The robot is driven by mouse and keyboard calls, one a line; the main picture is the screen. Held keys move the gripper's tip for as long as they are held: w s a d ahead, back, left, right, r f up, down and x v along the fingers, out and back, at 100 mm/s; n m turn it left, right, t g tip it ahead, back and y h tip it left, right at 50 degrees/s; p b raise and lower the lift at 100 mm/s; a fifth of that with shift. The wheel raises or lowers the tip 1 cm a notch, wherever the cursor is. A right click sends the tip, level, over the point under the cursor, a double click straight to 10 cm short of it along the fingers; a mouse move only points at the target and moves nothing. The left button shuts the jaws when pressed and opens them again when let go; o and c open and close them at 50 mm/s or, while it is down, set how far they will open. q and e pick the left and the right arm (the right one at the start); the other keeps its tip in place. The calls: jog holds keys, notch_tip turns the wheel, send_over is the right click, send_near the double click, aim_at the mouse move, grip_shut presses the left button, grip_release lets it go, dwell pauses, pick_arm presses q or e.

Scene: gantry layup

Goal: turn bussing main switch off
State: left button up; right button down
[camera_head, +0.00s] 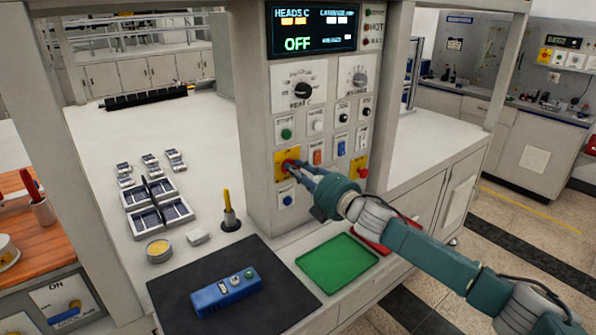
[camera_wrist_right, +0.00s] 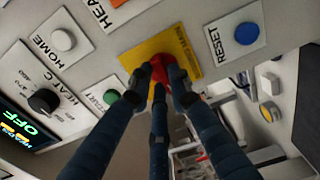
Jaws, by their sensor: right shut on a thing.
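The bussing main switch is a red rotary knob (camera_wrist_right: 172,72) on a yellow plate (camera_wrist_right: 158,50) on the panel. In the head view the yellow plate (camera_head: 281,160) sits low on the grey column's front. My right gripper (camera_head: 292,165) reaches in from the right, and its fingers are shut on the red knob. The wrist view shows the gripper (camera_wrist_right: 162,82) with its blue fingers around the knob, partly hiding it. The knob's exact angle is hard to tell. The display (camera_head: 312,30) reads OFF. My left gripper is not in view.
Around the switch are a green button (camera_head: 286,134), a blue reset button (camera_head: 287,200) and, to the right, a red button on yellow (camera_head: 362,172). A green tray (camera_head: 336,263), a black mat (camera_head: 180,290) and a blue pendant (camera_head: 226,292) lie below.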

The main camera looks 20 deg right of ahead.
jog(key=shift+f, duration=0.15)
jog(key=c, duration=1.6)
grip_release()
jog(key=shift+c, duration=0.2)
jog(key=shift+o, duration=0.3)
jog(key=shift+s, duration=0.1)
jog(key=v, duration=1.2)
